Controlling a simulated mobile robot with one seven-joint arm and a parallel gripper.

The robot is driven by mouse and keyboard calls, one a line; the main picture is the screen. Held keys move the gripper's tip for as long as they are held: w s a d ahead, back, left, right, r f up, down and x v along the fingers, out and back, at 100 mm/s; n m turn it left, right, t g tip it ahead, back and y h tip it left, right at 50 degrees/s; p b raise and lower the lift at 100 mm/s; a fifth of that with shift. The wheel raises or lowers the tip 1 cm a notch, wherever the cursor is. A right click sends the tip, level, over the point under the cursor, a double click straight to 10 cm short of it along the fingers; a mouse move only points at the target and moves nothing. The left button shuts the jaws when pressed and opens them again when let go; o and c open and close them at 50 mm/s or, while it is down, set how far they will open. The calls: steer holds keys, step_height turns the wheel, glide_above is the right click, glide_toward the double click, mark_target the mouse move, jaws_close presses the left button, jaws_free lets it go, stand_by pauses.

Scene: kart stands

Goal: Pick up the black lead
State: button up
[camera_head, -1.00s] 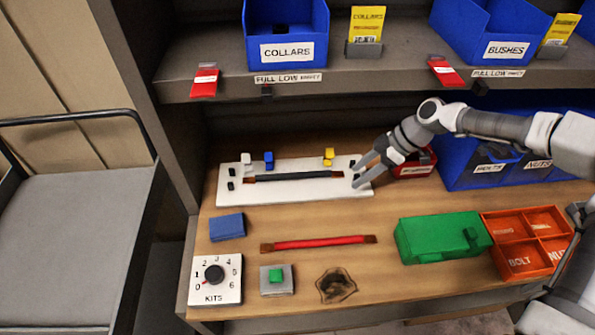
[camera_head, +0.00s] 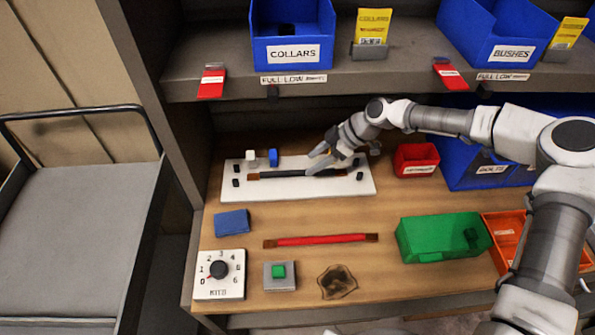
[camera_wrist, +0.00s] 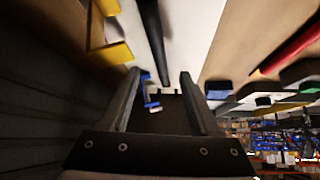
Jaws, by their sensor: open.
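The black lead (camera_head: 285,174) lies along the white board (camera_head: 290,190) on the bench, with brown ends. In the wrist view the black lead (camera_wrist: 152,35) runs down from the top edge, beyond the fingertips. My gripper (camera_head: 318,160) is over the board, close to the lead's right half. In the wrist view my gripper (camera_wrist: 160,80) is open, with nothing between its fingers. I cannot tell whether a finger touches the lead. The yellow block (camera_wrist: 110,52) shows beside the left finger in the wrist view; my gripper mostly hides it in the head view.
A white block (camera_head: 251,158) and a blue block (camera_head: 273,157) stand at the board's back edge. A red lead (camera_head: 320,240) lies in front. A red bin (camera_head: 416,160) stands to the right, a green box (camera_head: 442,238) nearer. A shelf (camera_head: 215,78) overhangs the back.

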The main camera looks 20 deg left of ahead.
mark_target(299, 171)
steer(key=x, duration=0.5)
steer(key=shift+p, duration=0.35)
jaws_close()
